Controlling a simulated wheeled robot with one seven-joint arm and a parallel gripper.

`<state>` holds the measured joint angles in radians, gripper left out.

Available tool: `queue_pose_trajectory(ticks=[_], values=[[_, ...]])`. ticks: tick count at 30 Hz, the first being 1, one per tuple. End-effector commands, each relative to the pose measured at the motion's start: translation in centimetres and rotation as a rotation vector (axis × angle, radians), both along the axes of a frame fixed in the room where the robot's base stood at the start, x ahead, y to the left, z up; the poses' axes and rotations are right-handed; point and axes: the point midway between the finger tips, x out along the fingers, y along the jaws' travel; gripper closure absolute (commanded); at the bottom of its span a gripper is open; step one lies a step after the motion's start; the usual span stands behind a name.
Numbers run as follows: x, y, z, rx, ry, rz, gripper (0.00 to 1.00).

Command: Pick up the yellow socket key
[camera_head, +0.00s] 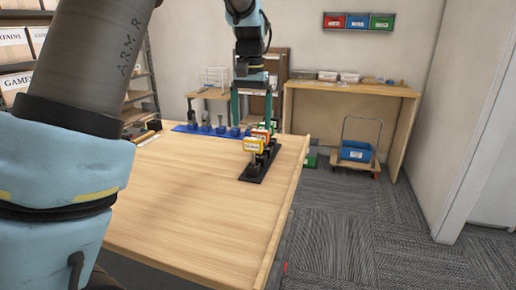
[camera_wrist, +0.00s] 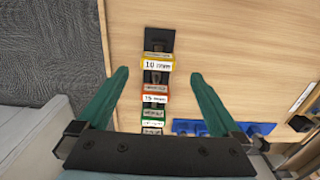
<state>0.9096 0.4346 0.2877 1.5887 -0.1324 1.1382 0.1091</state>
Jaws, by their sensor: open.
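The yellow socket key (camera_head: 253,145) stands in a black rack (camera_head: 256,176) near the right edge of the wooden table. In the wrist view the yellow key (camera_wrist: 158,64) shows a "10 mm" label and is the one nearest the free end of the rack (camera_wrist: 159,38). An orange key (camera_wrist: 155,93), labelled 15 mm, and a green key (camera_wrist: 152,115) stand in line behind it. My gripper (camera_wrist: 160,78) is open above the rack, its green fingers spread on either side of the row with nothing between them held. In the head view the gripper (camera_head: 252,108) is over the far part of the rack.
A blue rack (camera_head: 206,130) with several grey pieces stands at the table's far edge, left of the black rack. The table's (camera_head: 190,195) front and middle are clear. A trolley with a blue bin (camera_head: 356,151) stands on the carpet beyond.

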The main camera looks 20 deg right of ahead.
Motion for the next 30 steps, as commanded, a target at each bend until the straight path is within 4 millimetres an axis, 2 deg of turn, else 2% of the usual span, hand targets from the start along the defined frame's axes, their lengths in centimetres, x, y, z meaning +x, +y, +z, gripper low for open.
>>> queue_pose_trajectory(ticks=[3,10,18,26,30], values=[[0.0,0.0,-1.4,0.002,0.001,0.000,0.00],[-0.1,-0.2,-3.0,0.003,0.002,0.000,0.00],[0.0,-0.5,-6.7,0.001,0.000,0.001,0.00],[0.0,-0.5,-7.3,-0.001,-0.001,0.000,0.00],[0.0,-0.5,-7.3,-0.001,-0.001,0.001,0.12]])
